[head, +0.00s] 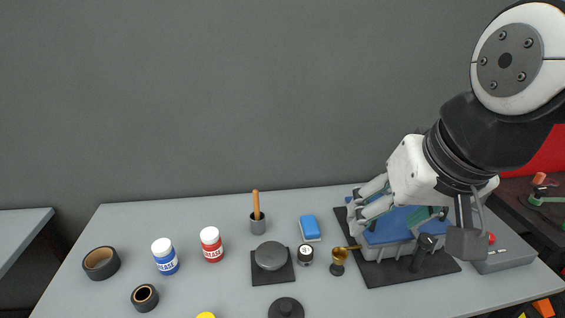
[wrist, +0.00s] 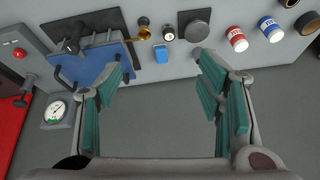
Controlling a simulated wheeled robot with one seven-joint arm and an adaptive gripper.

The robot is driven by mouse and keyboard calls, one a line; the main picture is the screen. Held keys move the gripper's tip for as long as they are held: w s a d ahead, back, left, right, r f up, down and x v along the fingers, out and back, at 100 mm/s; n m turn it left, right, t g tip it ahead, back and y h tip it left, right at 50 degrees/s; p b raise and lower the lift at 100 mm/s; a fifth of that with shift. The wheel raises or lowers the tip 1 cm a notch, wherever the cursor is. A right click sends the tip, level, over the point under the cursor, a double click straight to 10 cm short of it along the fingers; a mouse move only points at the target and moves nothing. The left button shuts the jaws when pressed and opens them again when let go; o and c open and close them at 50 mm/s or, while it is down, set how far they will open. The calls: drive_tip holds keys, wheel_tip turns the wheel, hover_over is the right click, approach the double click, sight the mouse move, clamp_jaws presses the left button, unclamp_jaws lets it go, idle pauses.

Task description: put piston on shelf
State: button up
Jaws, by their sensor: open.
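I cannot identify the piston with certainty. A small dark cylinder with a pale marked top (head: 305,254) stands on the table, and shows in the wrist view (wrist: 168,33). A grey disc-shaped part (head: 270,255) sits on a black square base. No shelf can be made out clearly in either view. My gripper (head: 362,205) is over the table's right part, above and in front of the blue-topped fixture (head: 390,228), partly hiding it. In the wrist view, the teal-padded fingers of my gripper (wrist: 163,65) are wide apart with nothing between them.
A brass cup-like part (head: 338,262) stands beside the fixture's black base plate. A blue block (head: 309,228), a pestle cup (head: 257,222), blue (head: 165,256) and red (head: 211,244) jars and tape rolls (head: 101,262) stand leftward. A grey wall rises behind.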

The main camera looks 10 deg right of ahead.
drive_tip(key=w+a+f+m+g, duration=0.1)
drive_tip(key=w+f+m+g, duration=0.15)
drive_tip(key=w+m, duration=0.4)
drive_tip(key=m+g+b, duration=0.2)
drive_tip(key=m+g, duration=0.1)
drive_tip(key=m, duration=0.9)
hover_over(306, 250)
wheel_tip(306, 250, down, 22)
drive_tip(key=r, duration=0.1)
drive_tip(key=f, duration=0.6)
drive_tip(key=f+p, duration=0.1)
drive_tip(key=f, duration=0.2)
drive_tip(key=shift+w+a+f, duration=0.15)
drive_tip(key=shift+w+a, duration=0.05)
drive_tip(key=shift+a, duration=0.05)
drive_tip(key=shift+s+d+f+p, duration=0.1)
drive_tip(key=shift+f+p, duration=0.2)
drive_tip(key=shift+f, duration=1.05)
drive_tip(key=shift+s+d+f+p, duration=0.1)
drive_tip(key=shift+f+p, duration=0.15)
drive_tip(key=shift+f, duration=1.05)
drive_tip(key=c, duration=1.4)
